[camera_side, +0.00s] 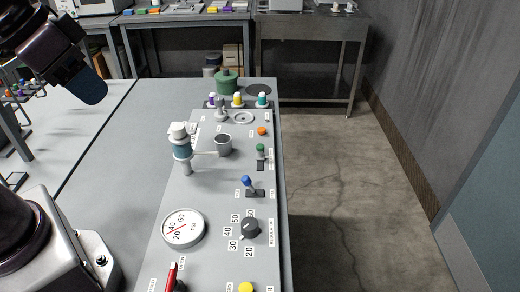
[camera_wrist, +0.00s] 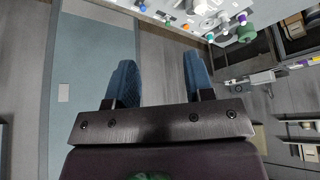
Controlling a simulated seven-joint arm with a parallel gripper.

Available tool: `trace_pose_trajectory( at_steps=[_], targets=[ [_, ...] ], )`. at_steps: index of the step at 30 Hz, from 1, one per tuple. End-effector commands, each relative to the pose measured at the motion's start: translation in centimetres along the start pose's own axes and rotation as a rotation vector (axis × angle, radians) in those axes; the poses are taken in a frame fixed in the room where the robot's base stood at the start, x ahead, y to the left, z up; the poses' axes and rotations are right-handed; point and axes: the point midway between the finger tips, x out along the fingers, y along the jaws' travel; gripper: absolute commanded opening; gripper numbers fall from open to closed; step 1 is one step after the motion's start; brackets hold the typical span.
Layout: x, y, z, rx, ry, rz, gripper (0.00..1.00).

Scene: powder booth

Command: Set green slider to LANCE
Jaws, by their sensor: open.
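The green slider (camera_side: 260,149) stands on the right part of the grey panel in the side view. Its green knob is at the far end of a short dark track, which extends toward the camera. Small white labels lie beside it, too small to read, so I cannot tell which is LANCE. My gripper (camera_side: 92,86) is open and empty, high at the upper left of the side view, well apart from the slider. In the wrist view its two blue fingers (camera_wrist: 158,75) are spread with nothing between them; the panel shows only at the top edge.
Near the slider are a blue lever (camera_side: 247,182), an orange button (camera_side: 262,131) and a grey cup (camera_side: 223,145). A teal-banded cylinder (camera_side: 182,147) stands up to the left. A dial knob (camera_side: 250,227), gauge (camera_side: 184,228) and red lever (camera_side: 172,275) are nearer. A green pot (camera_side: 226,82) stands behind.

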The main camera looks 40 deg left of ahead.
Motion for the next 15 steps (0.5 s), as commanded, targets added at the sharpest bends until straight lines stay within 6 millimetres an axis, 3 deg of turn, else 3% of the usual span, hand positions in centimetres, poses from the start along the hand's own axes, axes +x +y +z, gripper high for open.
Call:
trace_pose_trajectory(
  at_steps=[5,11,15],
  targets=[
    [3.3,0.9,-0.8,0.033,-0.162,0.033,0.48],
    [8.5,1.8,-4.2,0.007,-0.292,0.028,0.48],
    [13.1,2.2,-6.8,-0.049,-0.340,-0.016,0.48]
  ],
)
